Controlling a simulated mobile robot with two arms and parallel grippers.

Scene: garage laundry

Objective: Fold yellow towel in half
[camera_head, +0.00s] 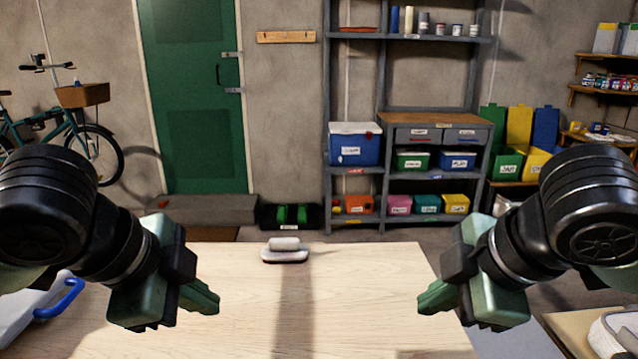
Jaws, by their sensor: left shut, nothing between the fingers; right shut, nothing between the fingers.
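No yellow towel can be made out in the head view. My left gripper (204,298) is shut and empty above the left part of the pale wooden table (345,290). My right gripper (433,297) is shut and empty above the table's right edge. The two grippers face each other with a wide gap between them. A faint tan patch shows at the bottom edge of the picture, right of centre; I cannot tell what it is.
A grey-white brush-like or iron-like object (285,250) stands at the table's far edge. A white item with a blue handle (61,299) is at the left. A white rolled item (612,333) is at the lower right. The table's middle is clear.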

